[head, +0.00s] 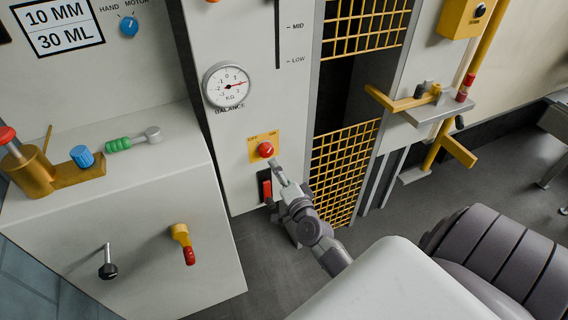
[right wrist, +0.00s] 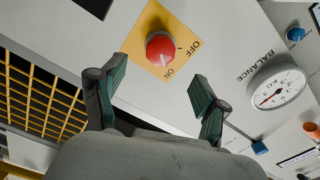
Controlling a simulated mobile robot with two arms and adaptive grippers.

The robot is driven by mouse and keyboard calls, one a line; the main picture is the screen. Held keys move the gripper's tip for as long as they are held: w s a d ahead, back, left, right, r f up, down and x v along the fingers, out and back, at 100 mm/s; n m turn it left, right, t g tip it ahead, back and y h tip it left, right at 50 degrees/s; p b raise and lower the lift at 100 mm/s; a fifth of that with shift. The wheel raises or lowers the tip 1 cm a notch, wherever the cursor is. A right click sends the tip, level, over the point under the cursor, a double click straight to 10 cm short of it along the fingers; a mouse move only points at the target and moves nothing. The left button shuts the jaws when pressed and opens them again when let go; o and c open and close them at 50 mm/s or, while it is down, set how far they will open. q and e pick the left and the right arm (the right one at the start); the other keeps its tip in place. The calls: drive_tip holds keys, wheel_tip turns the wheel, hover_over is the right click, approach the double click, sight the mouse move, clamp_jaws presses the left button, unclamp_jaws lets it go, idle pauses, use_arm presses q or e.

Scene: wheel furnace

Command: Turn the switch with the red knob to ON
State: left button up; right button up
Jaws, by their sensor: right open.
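The red knob (head: 265,149) sits on a yellow plate (head: 254,158) on the pale panel, below the balance gauge. In the right wrist view the red knob (right wrist: 160,47) is round, with OFF and ON printed on the plate (right wrist: 152,18). I cannot tell clearly which word it points to. My right gripper (head: 279,176) is just below and right of the knob in the head view. In the right wrist view the right gripper (right wrist: 158,88) is open and empty, its two fingers apart on either side below the knob, not touching it. My left gripper is not in view.
A red switch in a black frame (head: 265,187) is just below the yellow plate. The balance gauge (head: 227,84) is above. A yellow mesh gate (head: 342,165) stands right of the panel. A cabinet with levers (head: 140,235) is at left.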

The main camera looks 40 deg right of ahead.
drive_tip(key=v, duration=0.3)
drive_tip(key=shift+s+a, duration=0.1)
drive_tip(key=shift+s, duration=0.3)
drive_tip(key=s+a+f+n+g+y, duration=0.1)
drive_tip(key=s+a+f+n+g, duration=0.15)
drive_tip(key=f, duration=0.65)
drive_tip(key=s+a+f+n+g+y, duration=0.2)
drive_tip(key=s+a+f+n, duration=0.15)
drive_tip(key=f, duration=0.55)
drive_tip(key=s+a+f+n+g+y, duration=0.1)
drive_tip(key=s+a+f+n+g, duration=0.25)
drive_tip(key=f, duration=0.65)
drive_tip(key=s+f+n+g, duration=0.2)
drive_tip(key=s+f, duration=0.3)
drive_tip(key=s, duration=0.5)
drive_tip(key=s+a+f+n+g, duration=0.1)
drive_tip(key=s+f+n+g, duration=0.2)
drive_tip(key=s+f, duration=0.3)
drive_tip(key=s+f+n+g+p, duration=0.1)
drive_tip(key=s+f+n+g, duration=0.2)
drive_tip(key=s, duration=1.2)
wheel_tip(320, 180, down, 3)
drive_tip(key=shift+s+a+r+n, duration=0.1)
drive_tip(key=shift+s+a+n, duration=0.25)
drive_tip(key=shift+n, duration=0.5)
drive_tip(key=shift+w, duration=0.15)
drive_tip(key=shift+c, duration=0.3)
